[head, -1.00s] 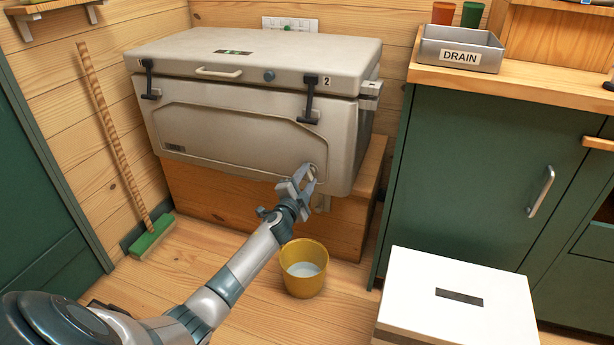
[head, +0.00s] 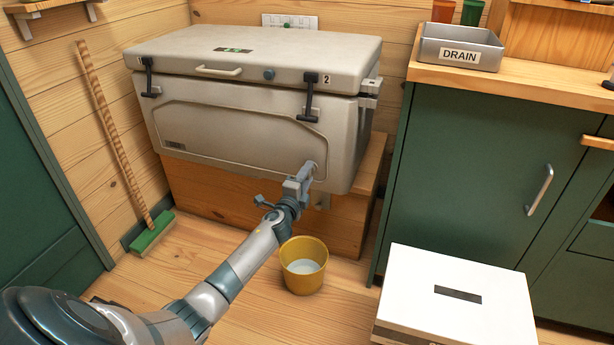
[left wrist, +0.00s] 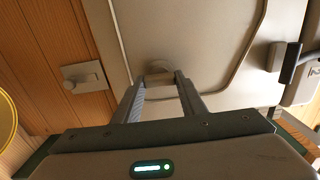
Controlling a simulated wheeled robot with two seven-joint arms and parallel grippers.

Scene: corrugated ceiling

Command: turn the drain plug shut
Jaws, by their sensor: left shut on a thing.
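The drain plug (left wrist: 159,68) is a small pale round piece low on the front of a large grey-beige cooler (head: 240,125). In the left wrist view it sits between my left fingertips, which are shut on it. In the head view my left gripper (head: 307,174) reaches the cooler's lower right front, its fingers seen nearly edge-on, and it mostly hides the plug. The cooler's lid is down. My right gripper is not in view.
A yellow bucket (head: 303,281) with pale liquid stands on the floor below the plug. The cooler rests on a wooden bench (head: 225,198). A white box (head: 455,270) is at lower right. A tray labelled DRAIN (head: 487,53) sits on the counter. A broom (head: 113,135) leans at left.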

